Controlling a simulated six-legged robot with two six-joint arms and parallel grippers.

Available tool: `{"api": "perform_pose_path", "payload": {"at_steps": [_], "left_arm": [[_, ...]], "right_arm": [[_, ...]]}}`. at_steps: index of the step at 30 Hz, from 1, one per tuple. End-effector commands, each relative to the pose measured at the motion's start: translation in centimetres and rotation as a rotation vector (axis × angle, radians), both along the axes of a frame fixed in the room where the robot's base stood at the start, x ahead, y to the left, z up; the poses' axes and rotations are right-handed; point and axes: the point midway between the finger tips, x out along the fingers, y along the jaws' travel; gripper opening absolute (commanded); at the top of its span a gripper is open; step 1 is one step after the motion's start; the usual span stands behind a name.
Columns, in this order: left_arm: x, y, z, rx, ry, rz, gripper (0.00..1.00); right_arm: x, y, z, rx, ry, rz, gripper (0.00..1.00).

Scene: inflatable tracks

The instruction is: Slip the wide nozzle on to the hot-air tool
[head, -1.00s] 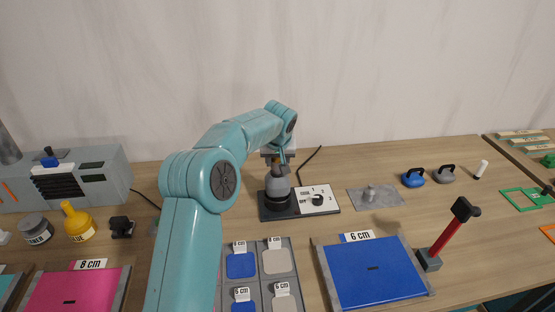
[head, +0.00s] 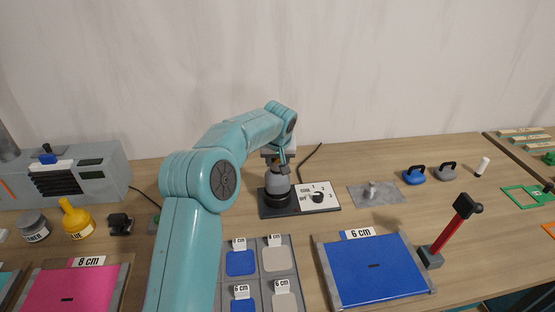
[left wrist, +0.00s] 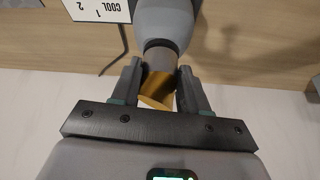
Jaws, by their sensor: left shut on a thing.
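The hot-air tool (head: 278,183) is a grey body standing upright in a black base at the back middle of the bench. In the left wrist view its grey body (left wrist: 165,22) ends in a metal tube (left wrist: 160,56). The wide nozzle (left wrist: 157,90) is a gold piece at the end of that tube; I cannot tell how far it is around the tube. My left gripper (head: 277,160) is above the tool. In the left wrist view its fingers (left wrist: 158,88) are shut on the nozzle, one on each side. My right gripper is not in view.
A switch panel (head: 317,197) adjoins the tool's base, and a black cable runs behind it. A metal plate (head: 378,195) with a knob lies to the right. A patch tray (head: 260,287) and a blue mat (head: 374,276) lie in front. A red-handled hammer (head: 451,228) stands further right.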

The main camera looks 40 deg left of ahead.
Motion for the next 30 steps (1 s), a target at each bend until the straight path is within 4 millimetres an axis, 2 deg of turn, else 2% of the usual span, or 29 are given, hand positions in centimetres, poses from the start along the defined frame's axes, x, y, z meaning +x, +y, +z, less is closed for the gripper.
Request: {"api": "perform_pose_path", "payload": {"at_steps": [5, 6, 8, 17, 20, 23, 30], "left_arm": [[0.0, 0.0, 0.0, 0.000, 0.000, 0.000, 0.14], [0.0, 0.0, 0.0, 0.000, 0.000, 0.000, 0.54], [0.0, 0.0, 0.0, 0.000, 0.000, 0.000, 0.73], [0.0, 0.0, 0.1, 0.000, 0.000, 0.000, 0.74], [-0.2, -0.2, 0.8, 0.001, -0.003, 0.000, 0.74], [-0.7, -0.8, 2.3, 0.001, -0.005, -0.001, 0.74], [-2.6, -2.7, 8.1, 0.000, -0.006, -0.001, 0.74]], "right_arm": [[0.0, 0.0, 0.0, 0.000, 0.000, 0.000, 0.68], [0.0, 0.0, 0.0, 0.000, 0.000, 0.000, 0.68], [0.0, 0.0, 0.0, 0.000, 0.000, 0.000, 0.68], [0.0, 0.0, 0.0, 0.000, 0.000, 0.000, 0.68], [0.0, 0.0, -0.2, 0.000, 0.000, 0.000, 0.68], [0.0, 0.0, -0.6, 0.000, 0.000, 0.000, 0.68], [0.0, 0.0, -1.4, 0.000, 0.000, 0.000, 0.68]]}}
